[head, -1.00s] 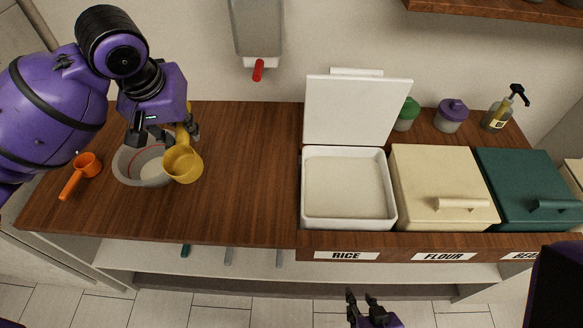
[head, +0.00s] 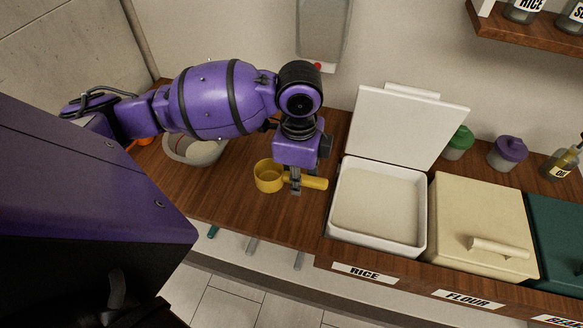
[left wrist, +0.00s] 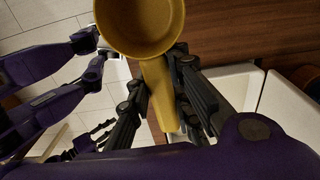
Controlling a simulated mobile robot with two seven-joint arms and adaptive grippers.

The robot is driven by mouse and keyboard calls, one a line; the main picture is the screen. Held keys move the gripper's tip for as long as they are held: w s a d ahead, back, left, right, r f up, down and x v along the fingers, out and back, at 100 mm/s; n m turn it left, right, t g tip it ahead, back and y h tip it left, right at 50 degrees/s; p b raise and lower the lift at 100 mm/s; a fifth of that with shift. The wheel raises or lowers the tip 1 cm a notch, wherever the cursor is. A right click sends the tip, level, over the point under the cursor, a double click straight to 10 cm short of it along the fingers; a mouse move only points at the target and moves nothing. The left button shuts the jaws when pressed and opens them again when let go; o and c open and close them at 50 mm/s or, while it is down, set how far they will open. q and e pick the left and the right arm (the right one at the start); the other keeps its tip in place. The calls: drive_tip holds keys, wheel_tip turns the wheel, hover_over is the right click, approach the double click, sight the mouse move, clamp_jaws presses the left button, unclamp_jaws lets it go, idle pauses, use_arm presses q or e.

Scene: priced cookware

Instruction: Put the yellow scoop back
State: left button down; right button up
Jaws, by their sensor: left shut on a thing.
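The yellow scoop (head: 268,176) is held above the wooden counter, between the grey bowl and the open rice bin. Its cup faces up and points left; its handle points right. My left gripper (head: 295,187) is shut on the handle. In the left wrist view the scoop's cup (left wrist: 140,25) looks empty, and the handle passes between the black fingers of my left gripper (left wrist: 165,105). Purple and black parts at that view's left edge seem to be my right gripper (left wrist: 92,58), but its opening is unclear. I cannot make out the right gripper in the head view.
The grey bowl (head: 195,152) and orange scoop (head: 144,141) are partly behind my left arm. The rice bin (head: 424,235) stands open, its white lid (head: 405,125) raised. A closed flour bin (head: 475,215) is beside it. Teal and grey hooks (head: 252,246) hang below the counter edge.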

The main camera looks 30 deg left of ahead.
use_arm(q)
drive_tip(key=w+a+f, duration=0.1)
drive_tip(key=w+f, duration=0.2)
drive_tip(key=w, duration=0.1)
drive_tip(key=w+a+f+b, duration=0.1)
drive_tip(key=w+a+f, duration=0.1)
drive_tip(key=w+f, duration=0.1)
drive_tip(key=w+a+f, duration=0.1)
drive_tip(key=w+f, duration=0.2)
drive_tip(key=w, duration=0.2)
drive_tip(key=shift+w+a+f+b, duration=0.1)
drive_tip(key=shift+a+f+b, duration=0.1)
drive_tip(key=shift+b, duration=0.1)
drive_tip(key=shift+w+a+f, duration=0.1)
drive_tip(key=shift+w+f, duration=0.2)
wheel_tip(320, 180, down, 3)
drive_tip(key=shift+w+f, duration=0.1)
drive_tip(key=shift+w, duration=0.05)
use_arm(e)
drive_tip(key=shift+s+d+f, duration=0.15)
drive_tip(key=shift+s+f, duration=0.1)
drive_tip(key=shift+f, duration=0.2)
drive_tip(key=shift+s+d+f, duration=0.15)
drive_tip(key=shift+s+f, duration=0.05)
drive_tip(key=shift+f, duration=0.25)
